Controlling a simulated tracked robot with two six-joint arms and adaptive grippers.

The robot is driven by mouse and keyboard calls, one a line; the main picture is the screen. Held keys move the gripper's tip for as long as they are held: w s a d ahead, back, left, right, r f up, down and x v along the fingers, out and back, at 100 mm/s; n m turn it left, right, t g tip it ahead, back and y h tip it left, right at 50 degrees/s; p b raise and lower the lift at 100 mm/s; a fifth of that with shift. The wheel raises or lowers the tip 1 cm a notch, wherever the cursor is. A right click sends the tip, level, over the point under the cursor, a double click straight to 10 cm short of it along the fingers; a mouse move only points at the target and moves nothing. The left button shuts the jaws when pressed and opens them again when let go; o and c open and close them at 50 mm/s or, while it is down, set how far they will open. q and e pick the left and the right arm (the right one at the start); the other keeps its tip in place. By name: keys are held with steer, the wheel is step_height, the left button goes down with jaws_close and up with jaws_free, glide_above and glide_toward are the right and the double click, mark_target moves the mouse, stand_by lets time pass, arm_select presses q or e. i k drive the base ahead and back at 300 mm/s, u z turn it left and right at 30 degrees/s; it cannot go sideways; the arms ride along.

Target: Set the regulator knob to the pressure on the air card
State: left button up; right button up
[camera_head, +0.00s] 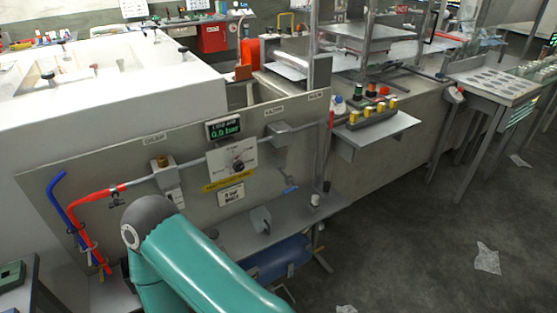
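The regulator knob (238,166) is a small dark dial on a white square plate (222,157) on the grey panel. Its pointer setting is too small to read. A display (223,129) above it shows 0.0 bar in green. A white card (231,195) with dark print hangs below the plate; it may be the air card, but I cannot read its figure surely. A yellow label strip (228,181) lies between them. A teal arm of mine bends in front of the panel's lower left, apart from the knob in the picture. Neither gripper is in view.
Grey pipe, a brass-topped fitting (162,162) and red and blue hoses (60,205) run along the panel's left. A grey box (281,133) and a blue-handled valve (290,187) are right of the knob. A shelf (315,208) juts out below.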

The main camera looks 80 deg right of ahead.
mark_target(238, 166)
steer(key=u, duration=0.9)
steer(key=i, duration=0.15)
steer(key=z, duration=1.6)
steer(key=k, duration=0.5)
steer(key=z, duration=1.1)
steer(key=i, duration=0.55)
steer(key=z, duration=0.15)
